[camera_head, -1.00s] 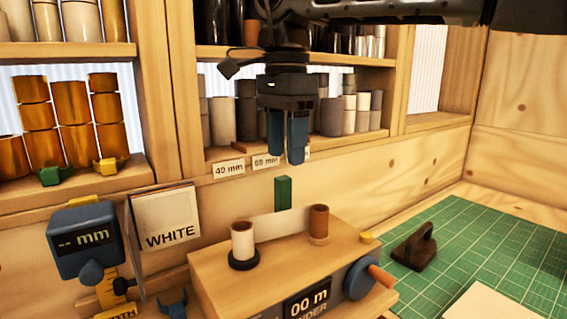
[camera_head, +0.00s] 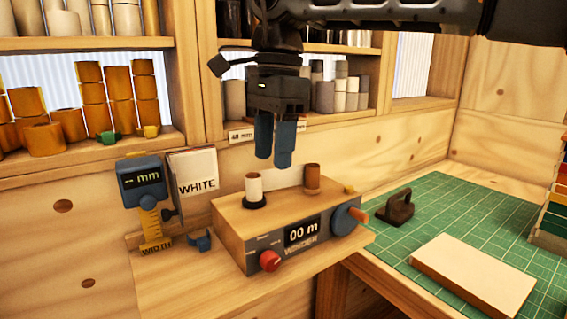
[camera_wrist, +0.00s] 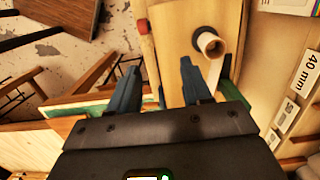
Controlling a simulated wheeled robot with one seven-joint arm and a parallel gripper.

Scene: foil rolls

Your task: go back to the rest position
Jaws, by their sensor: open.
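My gripper (camera_head: 274,163) hangs fingers down in the head view, in front of the shelf and above the winder (camera_head: 238,213). Its blue fingers are apart with nothing between them. The wrist view also shows my gripper (camera_wrist: 158,80) open and empty. The winder is a wooden box with a dark front panel reading "00 m". A white roll (camera_head: 254,187) stands on its left spindle and a brown core (camera_head: 312,178) on its right one. The white roll also shows in the wrist view (camera_wrist: 209,44), apart from the fingers.
Shelves behind hold orange rolls (camera_head: 92,95) and grey rolls (camera_head: 236,98). A blue width gauge (camera_head: 141,180) and a WHITE card (camera_head: 196,172) stand left of the winder. A green cutting mat (camera_head: 440,220) lies right, with a dark handled tool (camera_head: 396,207) and a pale block (camera_head: 473,272).

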